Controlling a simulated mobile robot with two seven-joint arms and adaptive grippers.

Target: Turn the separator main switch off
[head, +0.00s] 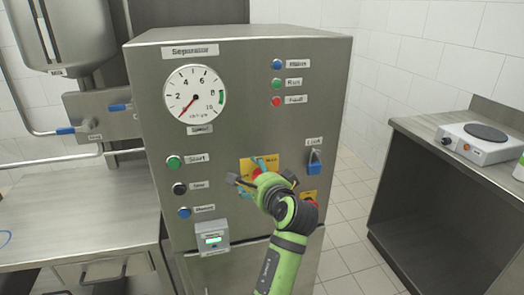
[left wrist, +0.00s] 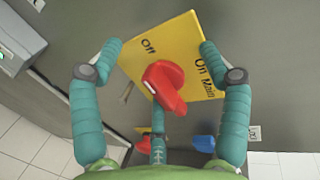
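The separator main switch is a red knob (left wrist: 166,86) on a yellow plate (left wrist: 150,45) marked "Off" and "On Main". In the head view the plate (head: 246,165) is on the right half of the separator front, and the knob (head: 257,173) is mostly hidden by my gripper. My left gripper (head: 262,178) faces the plate with its fingers spread. In the left wrist view the fingers (left wrist: 160,62) stand on both sides of the knob, apart from it, with a third finger below. I cannot tell surely which label the knob points to. My right gripper is not in view.
The separator cabinet (head: 240,125) has a speed gauge (head: 194,94), lamps and buttons. A blue padlock (head: 314,166) and a second yellow plate (head: 309,195) are close right of my gripper. A steel bench (head: 70,225) stands left and a counter (head: 450,165) right.

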